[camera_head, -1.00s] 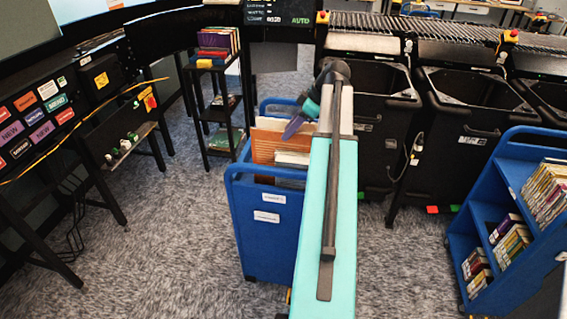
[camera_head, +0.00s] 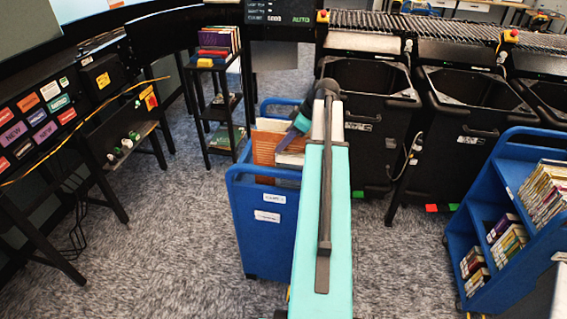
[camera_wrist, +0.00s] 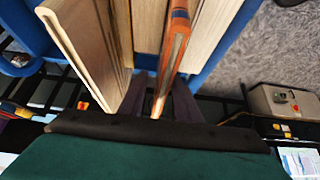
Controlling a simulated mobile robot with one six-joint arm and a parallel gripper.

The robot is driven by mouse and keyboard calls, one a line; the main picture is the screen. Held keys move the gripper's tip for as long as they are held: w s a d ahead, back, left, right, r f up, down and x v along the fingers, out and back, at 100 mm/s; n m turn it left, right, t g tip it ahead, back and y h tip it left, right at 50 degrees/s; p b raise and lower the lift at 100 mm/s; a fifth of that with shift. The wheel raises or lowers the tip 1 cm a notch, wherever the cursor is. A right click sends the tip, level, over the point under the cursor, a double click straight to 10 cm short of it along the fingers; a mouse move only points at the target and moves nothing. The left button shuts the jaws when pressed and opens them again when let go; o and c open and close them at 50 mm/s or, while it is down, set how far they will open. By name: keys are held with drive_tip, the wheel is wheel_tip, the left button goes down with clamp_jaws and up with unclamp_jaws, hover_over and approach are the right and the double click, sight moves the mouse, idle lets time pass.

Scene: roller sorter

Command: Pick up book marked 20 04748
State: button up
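The blue cart (camera_head: 266,240) stands in front of me with several books upright in it. A thin orange-edged book (camera_wrist: 177,40) stands between pale, thick books in the wrist view. The number 20 04748 is not readable in either current view, so I cannot tell which book bears it. My gripper (camera_wrist: 162,103) points into the cart from above. Its dark fingers lie either side of the near end of the orange-edged book. Whether they press on it is unclear. In the head view my arm and wrist partly hide the books and the fingertips.
A blue shelf cart (camera_head: 500,215) with books stands at the right. Black bins (camera_head: 372,105) stand under the roller line behind. A small black rack (camera_head: 222,105) with stacked books is at the back left. Carpet is free left of the blue cart.

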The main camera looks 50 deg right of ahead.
idle(0.4)
clamp_jaws()
drive_tip(key=shift+r, duration=0.2)
